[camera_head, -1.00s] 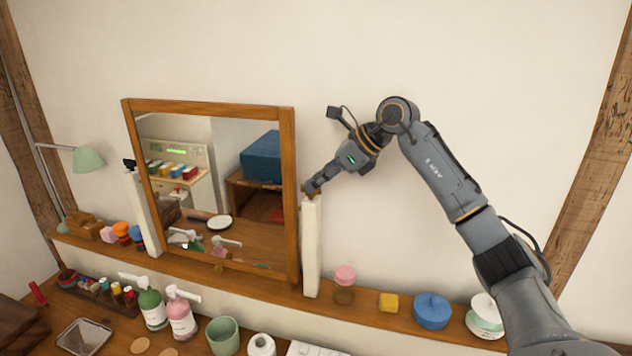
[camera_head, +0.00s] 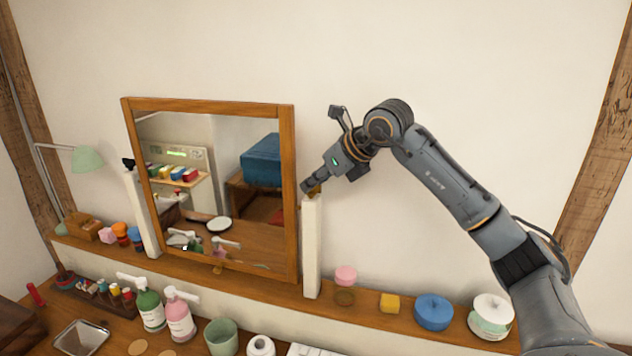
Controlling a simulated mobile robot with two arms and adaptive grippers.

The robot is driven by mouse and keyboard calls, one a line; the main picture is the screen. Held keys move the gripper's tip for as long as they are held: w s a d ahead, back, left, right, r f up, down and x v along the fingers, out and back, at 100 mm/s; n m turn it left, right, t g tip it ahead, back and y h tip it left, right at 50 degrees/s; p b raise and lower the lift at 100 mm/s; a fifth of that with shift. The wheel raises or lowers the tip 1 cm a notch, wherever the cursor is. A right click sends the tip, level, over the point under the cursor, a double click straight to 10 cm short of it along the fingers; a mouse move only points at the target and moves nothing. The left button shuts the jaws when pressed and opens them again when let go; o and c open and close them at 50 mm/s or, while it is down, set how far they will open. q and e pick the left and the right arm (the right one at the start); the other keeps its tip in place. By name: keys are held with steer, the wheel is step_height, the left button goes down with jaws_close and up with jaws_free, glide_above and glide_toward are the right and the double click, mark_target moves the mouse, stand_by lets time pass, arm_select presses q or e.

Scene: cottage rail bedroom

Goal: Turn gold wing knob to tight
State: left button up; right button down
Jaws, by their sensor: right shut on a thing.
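The gold wing knob (camera_head: 317,189) sits at the top of the white post (camera_head: 312,245) on the right side of the mirror. Only a small gold part of it shows; my fingers hide the rest. My right gripper (camera_head: 309,186) reaches in from the right and is shut on the knob. The wood-framed mirror (camera_head: 289,200) stands tilted between two white posts. The turn of the knob's wings cannot be read. My left gripper is out of view.
A black knob (camera_head: 128,164) tops the left post (camera_head: 142,215). The wall right of the mirror is bare.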

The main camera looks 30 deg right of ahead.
steer(key=shift+f, duration=0.15)
steer(key=c, duration=1.3)
jaws_free()
steer(key=shift+a, duration=0.1)
steer(key=v, duration=1.2)
steer(key=shift+f, duration=0.1)
